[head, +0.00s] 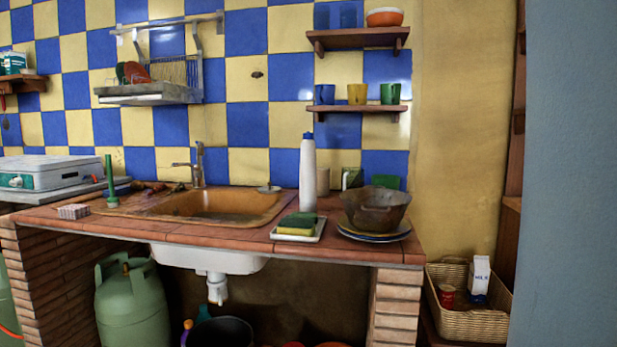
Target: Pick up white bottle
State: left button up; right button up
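A tall white bottle (308,175) with a blue cap stands upright on the tiled counter (250,240), right of the sink and behind a small white tray. Its lower front is close to the sponges on that tray. Neither my left nor my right gripper shows in the head view.
A white tray (316,237) with green and yellow sponges (297,225) sits in front of the bottle. A brown bowl on stacked plates (376,208) stands to the right. The sink (215,206) lies left. A shelf with cups (357,108) hangs above right. A wicker basket (470,322) is lower right.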

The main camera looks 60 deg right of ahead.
aim_at(307, 171)
jog(key=z, duration=1.85)
